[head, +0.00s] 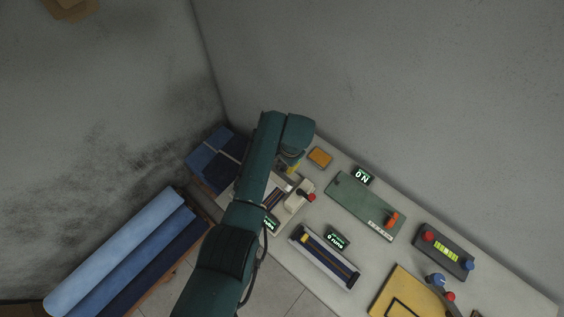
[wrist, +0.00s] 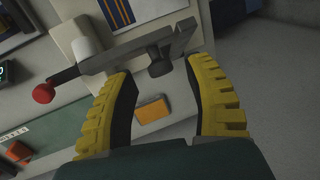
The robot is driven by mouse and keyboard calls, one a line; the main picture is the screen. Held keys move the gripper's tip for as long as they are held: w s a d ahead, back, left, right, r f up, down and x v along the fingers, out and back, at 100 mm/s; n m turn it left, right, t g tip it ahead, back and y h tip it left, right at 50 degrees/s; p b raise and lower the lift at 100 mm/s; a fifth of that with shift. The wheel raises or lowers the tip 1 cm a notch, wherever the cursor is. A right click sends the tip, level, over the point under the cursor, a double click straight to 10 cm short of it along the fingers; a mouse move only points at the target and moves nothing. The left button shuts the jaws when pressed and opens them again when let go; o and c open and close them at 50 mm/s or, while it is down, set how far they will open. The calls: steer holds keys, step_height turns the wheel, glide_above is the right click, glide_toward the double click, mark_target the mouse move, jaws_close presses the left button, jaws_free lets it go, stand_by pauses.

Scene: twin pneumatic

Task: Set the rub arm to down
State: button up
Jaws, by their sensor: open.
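What looks like the rub arm (wrist: 118,55) is a grey bar joined to a pale post, with a red knob (wrist: 43,93) on a thin rod at its left end and a dark block at its right end. Whether the arm is raised or lowered I cannot tell. My gripper (wrist: 158,72) has its yellow fingers apart, with the arm's block end showing between the tips; contact is unclear. In the head view my gripper (head: 293,167) is mostly hidden under my arm.
An orange block (head: 320,157) lies behind the device. A green unit (head: 360,201), a striped tray (head: 325,255), a dark box (head: 444,252) with red and blue knobs and a yellow panel (head: 398,297) fill the bench to the right. Blue fabric rolls (head: 122,245) lie left.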

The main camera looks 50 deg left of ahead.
steer(key=shift+x, duration=0.85)
jaws_close()
